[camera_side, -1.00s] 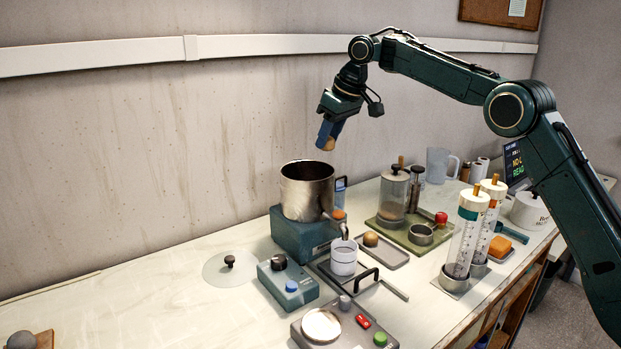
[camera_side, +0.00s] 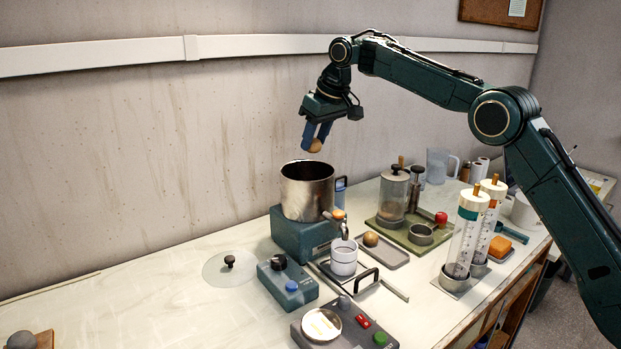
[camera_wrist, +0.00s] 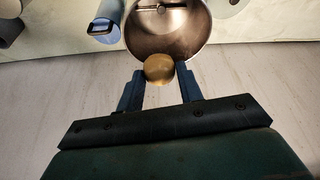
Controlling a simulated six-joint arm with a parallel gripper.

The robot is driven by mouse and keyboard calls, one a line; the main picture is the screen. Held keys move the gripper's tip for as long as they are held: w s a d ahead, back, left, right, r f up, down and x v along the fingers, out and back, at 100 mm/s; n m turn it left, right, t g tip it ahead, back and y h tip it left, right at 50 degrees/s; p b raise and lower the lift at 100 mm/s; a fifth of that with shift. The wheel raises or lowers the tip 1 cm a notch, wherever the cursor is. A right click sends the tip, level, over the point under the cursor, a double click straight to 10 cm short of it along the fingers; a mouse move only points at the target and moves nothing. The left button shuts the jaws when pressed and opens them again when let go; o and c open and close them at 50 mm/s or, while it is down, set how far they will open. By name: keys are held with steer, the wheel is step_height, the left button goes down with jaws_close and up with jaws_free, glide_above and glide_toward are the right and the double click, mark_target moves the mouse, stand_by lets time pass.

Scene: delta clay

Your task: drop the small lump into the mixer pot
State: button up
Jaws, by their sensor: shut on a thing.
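The small lump (camera_side: 315,146) is a tan, rounded piece held between the fingertips of my gripper (camera_side: 313,143). In the wrist view the lump (camera_wrist: 159,69) sits between the two blue fingers of my gripper (camera_wrist: 159,78). The steel mixer pot (camera_side: 307,194) stands on a teal base (camera_side: 299,234), and its mouth is open. My gripper is above the pot with a clear gap to the rim. In the wrist view the pot (camera_wrist: 188,44) shows just beyond the lump, with a bar across its inside.
A second brown lump (camera_side: 371,239) lies on a small tray (camera_side: 392,252) right of the pot. A clear lid (camera_side: 229,268) with a dark knob lies to the left. A white cup (camera_side: 343,257), a teal control box (camera_side: 288,283) and tall cylinders (camera_side: 465,232) stand nearby.

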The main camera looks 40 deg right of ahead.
steer(key=shift+f, duration=2.35)
steer(key=o, duration=1.1)
steer(key=shift+c, duration=0.2)
steer(key=shift+d, duration=0.1)
steer(key=a+v, duration=0.1)
steer(key=v, duration=1.1)
steer(key=shift+d, duration=0.45)
